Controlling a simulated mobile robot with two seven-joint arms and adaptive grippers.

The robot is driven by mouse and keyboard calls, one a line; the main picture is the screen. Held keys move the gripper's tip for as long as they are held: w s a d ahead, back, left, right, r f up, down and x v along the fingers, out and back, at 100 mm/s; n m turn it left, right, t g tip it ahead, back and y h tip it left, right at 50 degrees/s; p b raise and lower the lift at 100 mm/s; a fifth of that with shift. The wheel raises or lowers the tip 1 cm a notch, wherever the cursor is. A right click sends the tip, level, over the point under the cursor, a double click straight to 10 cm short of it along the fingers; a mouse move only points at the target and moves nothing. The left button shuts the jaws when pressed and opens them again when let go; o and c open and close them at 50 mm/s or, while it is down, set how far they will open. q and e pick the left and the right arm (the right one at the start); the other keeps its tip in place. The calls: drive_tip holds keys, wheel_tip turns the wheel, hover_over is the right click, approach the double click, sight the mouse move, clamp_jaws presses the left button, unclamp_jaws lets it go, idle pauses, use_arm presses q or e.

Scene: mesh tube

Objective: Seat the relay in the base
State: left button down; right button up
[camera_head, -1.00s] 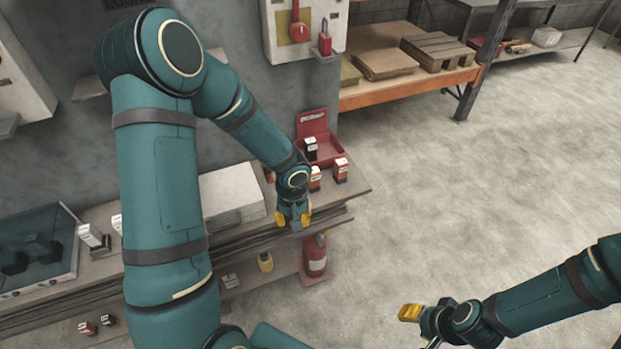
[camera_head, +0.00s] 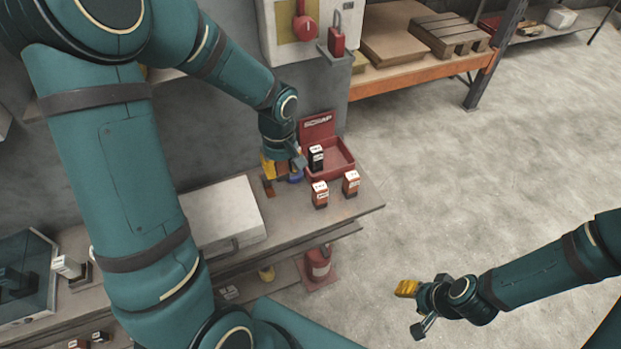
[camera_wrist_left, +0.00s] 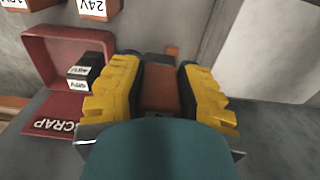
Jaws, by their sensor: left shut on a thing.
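My left gripper (camera_head: 282,170) is shut on a brown-orange relay block. The held relay (camera_wrist_left: 160,88) shows between the yellow fingers in the left wrist view, its lower end hidden from me. The gripper is over the bench, just left of the red scrap tray. A small orange piece (camera_wrist_left: 172,50) shows beyond the fingers; I cannot tell whether it is part of the base. Two orange relays with white tops, one (camera_head: 320,194) and another (camera_head: 351,183), stand on the bench in front of the tray. My right gripper (camera_head: 412,312) is open and empty above the floor.
The red scrap tray (camera_head: 344,165) holds a black relay (camera_head: 316,158). A white box (camera_head: 222,212) lies left of the gripper. A glass-topped case (camera_head: 25,275) and a white block (camera_head: 68,266) are farther left.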

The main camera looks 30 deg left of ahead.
use_arm(q)
wheel_tip(320, 180, down, 7)
drive_tip(key=shift+s+f+b, duration=0.1)
drive_tip(key=shift+f+b, duration=0.05)
drive_tip(key=shift+b, duration=0.65)
wheel_tip(320, 180, down, 3)
drive_tip(key=shift+r+b, duration=0.1)
drive_tip(key=shift+b, duration=0.2)
drive_tip(key=shift+r, duration=0.1)
drive_tip(key=shift+f, duration=0.2)
drive_tip(key=c, duration=0.7)
unclamp_jaws()
drive_tip(key=shift+c, duration=0.2)
